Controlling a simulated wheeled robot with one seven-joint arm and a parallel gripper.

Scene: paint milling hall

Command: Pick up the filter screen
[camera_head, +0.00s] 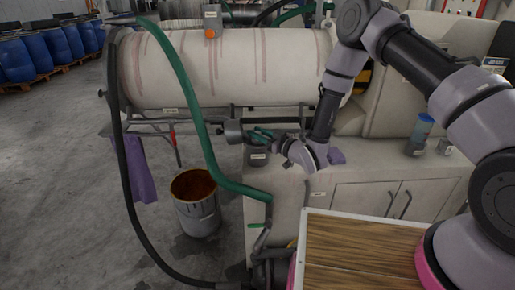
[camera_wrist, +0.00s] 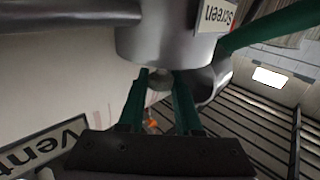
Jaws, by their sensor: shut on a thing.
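The grey metal cylinder labelled "Screen" (camera_wrist: 165,46), which I take to be the filter screen or its housing, fills the upper middle of the wrist view. A small grey knob (camera_wrist: 159,82) stands out from its near end. My gripper's green fingers (camera_wrist: 160,76) are shut on this knob, one on each side. In the head view my gripper (camera_head: 252,132) reaches left, with its fingers close to a grey cylinder (camera_head: 233,131) at the pipework below the tank. I cannot tell whether the cylinder is loose or still seated. The fingers partly hide the knob.
A large stained tank (camera_head: 225,68) lies above the pipework. A bucket (camera_head: 197,205) stands on the floor below. A small grey pot (camera_head: 258,157) sits on the cabinet's left end.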

